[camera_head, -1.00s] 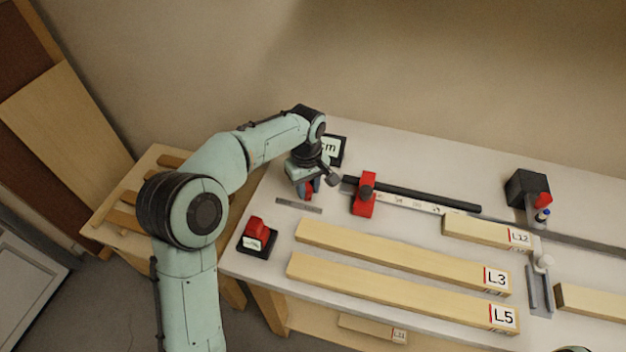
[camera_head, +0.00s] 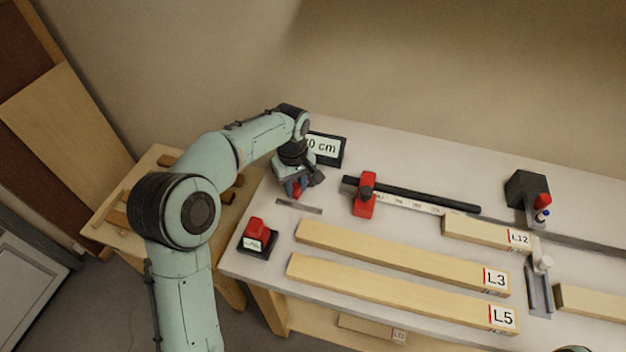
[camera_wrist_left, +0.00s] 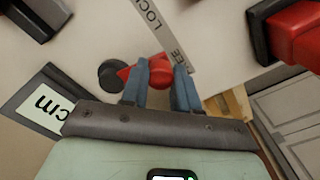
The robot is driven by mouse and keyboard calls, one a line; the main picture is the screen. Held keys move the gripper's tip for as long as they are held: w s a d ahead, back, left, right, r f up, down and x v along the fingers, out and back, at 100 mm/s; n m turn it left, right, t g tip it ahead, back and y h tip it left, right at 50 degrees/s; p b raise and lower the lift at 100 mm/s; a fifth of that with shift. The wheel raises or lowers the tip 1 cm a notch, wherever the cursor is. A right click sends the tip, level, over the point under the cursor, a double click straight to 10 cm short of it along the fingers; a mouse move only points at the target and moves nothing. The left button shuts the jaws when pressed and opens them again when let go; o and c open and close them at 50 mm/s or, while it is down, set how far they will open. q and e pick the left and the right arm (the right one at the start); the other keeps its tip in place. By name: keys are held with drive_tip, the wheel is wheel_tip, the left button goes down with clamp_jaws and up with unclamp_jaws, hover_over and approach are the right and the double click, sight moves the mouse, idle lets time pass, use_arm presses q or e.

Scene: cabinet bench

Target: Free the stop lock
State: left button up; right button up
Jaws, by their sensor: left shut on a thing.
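The stop lock's red lever shows in the left wrist view, with a round red knob (camera_wrist_left: 160,70) and a black round pivot (camera_wrist_left: 112,75). My left gripper (camera_wrist_left: 161,85) is shut on the knob; it also shows in the head view (camera_head: 295,188), above the bench's left end. A grey label strip (camera_wrist_left: 165,35) reads LOCK at its far end and FREE at the end beside the knob. In the head view the strip (camera_head: 299,206) lies just in front of the gripper. The red stop (camera_head: 364,200) sits on the scale rail. My right gripper is out of view.
A display (camera_head: 326,149) reading "0 cm", its left part hidden, stands behind my left gripper. A red button (camera_head: 257,230) is at the bench's left front. Boards L3 (camera_head: 400,255) and L5 (camera_head: 400,290) lie in front; board L12 (camera_head: 480,231) lies by the rail.

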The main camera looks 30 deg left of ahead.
use_arm(q)
drive_tip(key=shift+a, duration=0.2)
drive_tip(key=shift+w+a+p, duration=0.1)
drive_tip(key=shift+a+p, duration=0.35)
drive_tip(key=shift+a, duration=0.55)
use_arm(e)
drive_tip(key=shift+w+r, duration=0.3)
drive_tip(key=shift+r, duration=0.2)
use_arm(q)
drive_tip(key=shift+w+a+p, duration=0.1)
drive_tip(key=shift+a+p, duration=0.2)
drive_tip(key=shift+a, duration=0.1)
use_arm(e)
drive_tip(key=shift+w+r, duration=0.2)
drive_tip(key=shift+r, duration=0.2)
use_arm(q)
drive_tip(key=o, duration=0.7)
drive_tip(key=shift+r, duration=0.1)
